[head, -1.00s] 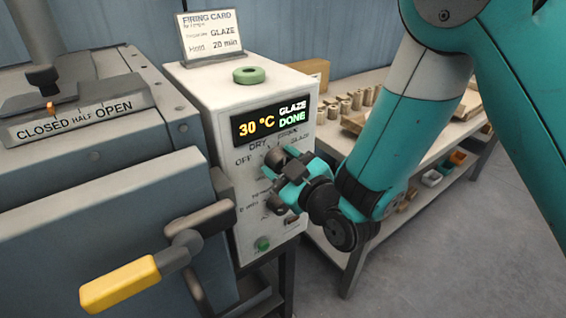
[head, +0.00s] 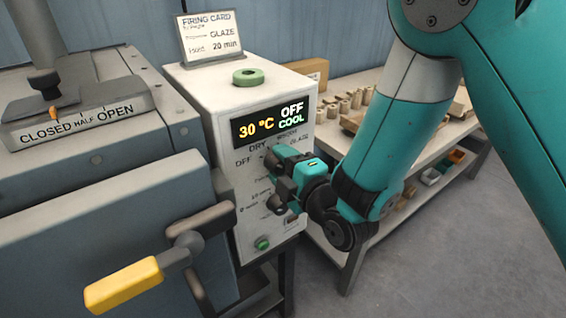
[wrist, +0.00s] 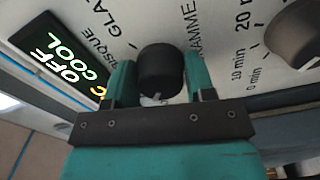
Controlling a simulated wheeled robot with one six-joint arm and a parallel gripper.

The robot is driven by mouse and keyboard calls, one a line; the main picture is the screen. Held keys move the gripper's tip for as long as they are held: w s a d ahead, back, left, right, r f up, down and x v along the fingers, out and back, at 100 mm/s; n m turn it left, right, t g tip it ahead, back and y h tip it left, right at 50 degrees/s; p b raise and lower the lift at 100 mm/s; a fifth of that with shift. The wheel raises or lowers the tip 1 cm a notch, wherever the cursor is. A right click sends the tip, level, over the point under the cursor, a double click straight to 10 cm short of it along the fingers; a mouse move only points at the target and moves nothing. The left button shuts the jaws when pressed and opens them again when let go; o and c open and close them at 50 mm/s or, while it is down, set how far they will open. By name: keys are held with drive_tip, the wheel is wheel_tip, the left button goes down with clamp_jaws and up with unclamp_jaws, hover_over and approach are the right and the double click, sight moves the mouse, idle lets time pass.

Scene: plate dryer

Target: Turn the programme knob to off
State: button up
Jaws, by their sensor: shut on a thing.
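The white control box (head: 215,135) stands right of the grey kiln. Its display (head: 270,122) reads 30 °C, OFF, COOL; part of it also shows in the wrist view (wrist: 62,58). The black programme knob (wrist: 160,72) sits between the two teal fingers of my gripper (wrist: 158,85), which is shut on it. A white pointer mark shows on the knob's lower edge in the wrist view. In the head view my gripper (head: 284,172) hides most of the knob. The OFF label (head: 243,161) is left of it, with DRY above.
A second black knob (wrist: 298,35) with minute marks is beside the programme knob. A green button (head: 263,243) is low on the panel. The yellow-handled lever (head: 125,285) sticks out at front left. A shelf table (head: 350,130) with small pots stands behind my arm.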

drive_tip(key=shift+w+r+n, duration=0.1)
drive_tip(key=shift+n, duration=0.9)
drive_tip(key=o, duration=0.9)
